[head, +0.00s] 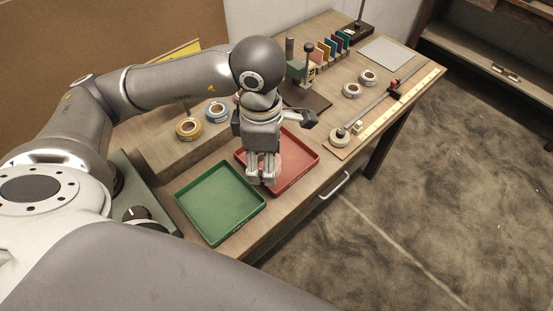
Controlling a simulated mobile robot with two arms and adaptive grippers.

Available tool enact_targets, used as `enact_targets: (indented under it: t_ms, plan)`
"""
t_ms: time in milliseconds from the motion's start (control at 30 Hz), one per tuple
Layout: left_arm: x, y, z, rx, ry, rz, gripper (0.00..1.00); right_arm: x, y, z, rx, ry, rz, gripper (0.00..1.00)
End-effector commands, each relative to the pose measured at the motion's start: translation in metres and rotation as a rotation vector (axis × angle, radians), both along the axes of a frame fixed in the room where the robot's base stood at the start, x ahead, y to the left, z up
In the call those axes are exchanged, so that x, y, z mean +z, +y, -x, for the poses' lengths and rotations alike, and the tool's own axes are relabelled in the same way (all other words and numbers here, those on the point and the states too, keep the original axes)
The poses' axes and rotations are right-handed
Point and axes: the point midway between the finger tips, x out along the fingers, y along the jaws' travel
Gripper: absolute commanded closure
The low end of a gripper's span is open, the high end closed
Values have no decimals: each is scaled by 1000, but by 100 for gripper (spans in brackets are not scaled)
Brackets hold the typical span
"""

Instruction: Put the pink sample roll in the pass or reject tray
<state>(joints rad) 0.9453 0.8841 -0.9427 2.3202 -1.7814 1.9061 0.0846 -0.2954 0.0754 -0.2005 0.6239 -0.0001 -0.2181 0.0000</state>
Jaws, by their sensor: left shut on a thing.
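My left gripper (262,181) points down over the left part of the red tray (305,160), near its border with the green tray (222,203). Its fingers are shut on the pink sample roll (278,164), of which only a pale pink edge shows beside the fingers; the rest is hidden. I cannot tell whether the roll touches the tray floor. The green tray is empty. The visible part of the red tray is bare. My right gripper is out of view.
A yellow roll (188,127) and a blue roll (217,111) sit on a block behind the green tray. Two pale rolls (352,90) lie farther right, near a rod fixture and a yellow ruler (400,103). A press-like stand (306,68) rises behind the red tray.

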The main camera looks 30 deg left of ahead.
Motion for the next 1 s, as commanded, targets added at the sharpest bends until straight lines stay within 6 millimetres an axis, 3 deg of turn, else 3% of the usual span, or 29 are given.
enact_targets:
  t_ms: [1000]
  plan:
    - [-13, 7, 16, 1700, 2, 7, 63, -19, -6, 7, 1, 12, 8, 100]
